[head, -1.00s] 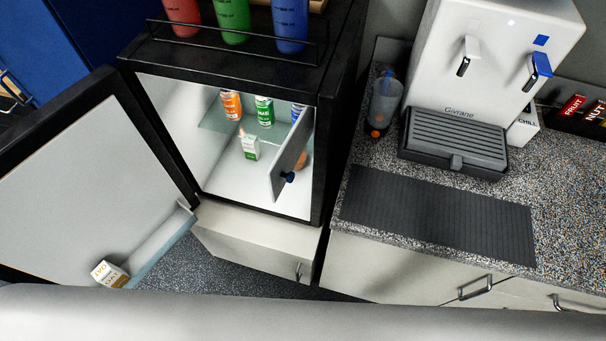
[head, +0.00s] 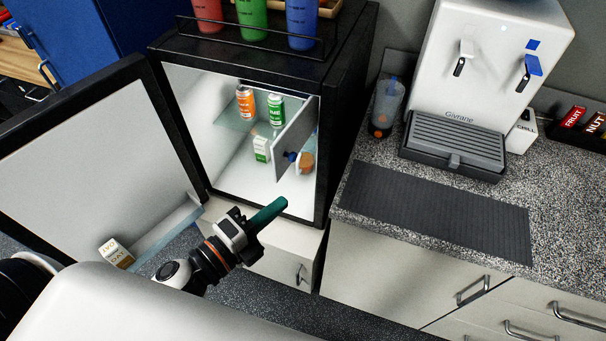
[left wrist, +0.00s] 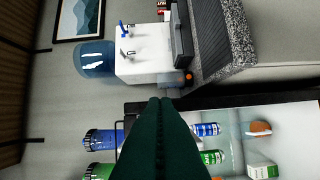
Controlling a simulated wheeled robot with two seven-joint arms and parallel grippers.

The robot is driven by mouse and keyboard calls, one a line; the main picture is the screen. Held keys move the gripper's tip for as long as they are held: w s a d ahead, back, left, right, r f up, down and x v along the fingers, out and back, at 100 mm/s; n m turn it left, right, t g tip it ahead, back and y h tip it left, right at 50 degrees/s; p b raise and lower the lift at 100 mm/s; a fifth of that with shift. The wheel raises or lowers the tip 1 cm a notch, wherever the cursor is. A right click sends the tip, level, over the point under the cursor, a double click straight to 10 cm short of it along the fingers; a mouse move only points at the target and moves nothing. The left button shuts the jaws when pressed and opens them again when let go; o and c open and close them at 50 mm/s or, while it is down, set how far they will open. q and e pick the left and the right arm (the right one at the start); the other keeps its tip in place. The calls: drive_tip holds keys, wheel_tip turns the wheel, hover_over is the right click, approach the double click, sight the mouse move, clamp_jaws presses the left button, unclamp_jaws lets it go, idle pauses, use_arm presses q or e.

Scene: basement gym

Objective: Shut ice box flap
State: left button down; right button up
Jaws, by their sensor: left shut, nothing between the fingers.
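The ice box flap (head: 297,138) is a thin grey panel with a dark blue knob (head: 291,157), near the right side inside the open black mini fridge (head: 326,150). It stands swung outward, open, and hides part of the inside behind it. My left gripper (head: 281,203) has green fingers pressed together, with nothing between them. It is in front of the fridge opening, below the flap in the head view, and apart from it. The shut fingers (left wrist: 160,102) also show in the left wrist view. My right gripper is out of view.
The fridge door (head: 95,150) stands wide open at left, with an oat carton (head: 115,252) on its shelf. Cans and a green-white carton (head: 262,149) are inside. Bottles stand on top. A counter (head: 350,205) with a water dispenser (head: 490,70) is at right.

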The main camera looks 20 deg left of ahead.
use_arm(q)
drive_tip(key=w+p, duration=0.5)
drive_tip(key=w, duration=0.4)
drive_tip(key=shift+w, duration=0.3)
drive_tip(key=shift+d+r, duration=0.1)
drive_tip(key=shift+d, duration=0.05)
